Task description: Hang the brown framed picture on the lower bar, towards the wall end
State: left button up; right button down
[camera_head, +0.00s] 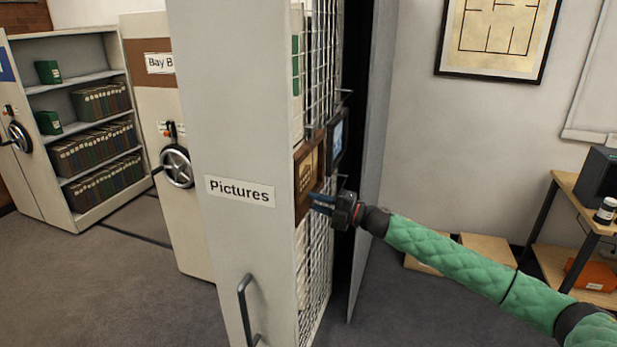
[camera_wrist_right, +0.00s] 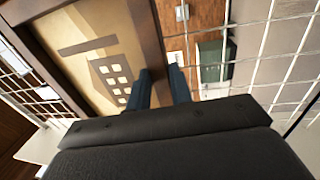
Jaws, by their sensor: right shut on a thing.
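The brown framed picture (camera_head: 304,180) is upright against the front end of the white wire mesh of the pull-out "Pictures" rack (camera_head: 240,155). Its pale face with a building shows in the right wrist view (camera_wrist_right: 88,62). My right gripper (camera_head: 320,203) is at the picture's lower right, with blue fingers shut on the edge of its brown frame. The fingertips straddle that edge in the right wrist view (camera_wrist_right: 160,85). I cannot tell whether the picture hangs from a bar or only touches the mesh. The lower bar is not clearly visible. My left gripper is not in view.
A dark framed picture (camera_head: 335,140) hangs on the mesh just behind the brown one. A grey panel (camera_head: 372,150) stands close to the right of the mesh, leaving a narrow dark gap. A shelf table (camera_head: 570,190) is at far right. The floor at left is clear.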

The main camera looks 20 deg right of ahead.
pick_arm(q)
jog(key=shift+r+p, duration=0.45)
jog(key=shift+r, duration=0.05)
pick_arm(e)
jog(key=shift+r, duration=0.95)
jog(key=shift+d, duration=0.1)
pick_arm(q)
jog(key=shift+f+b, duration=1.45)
jog(key=shift+b, duration=0.05)
pick_arm(e)
jog(key=r+v, duration=0.1)
jog(key=v, duration=0.7)
jog(key=shift+s+d, duration=0.25)
jog(key=shift+d, duration=0.1)
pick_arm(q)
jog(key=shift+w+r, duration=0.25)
pick_arm(e)
jog(key=shift+r, duration=0.1)
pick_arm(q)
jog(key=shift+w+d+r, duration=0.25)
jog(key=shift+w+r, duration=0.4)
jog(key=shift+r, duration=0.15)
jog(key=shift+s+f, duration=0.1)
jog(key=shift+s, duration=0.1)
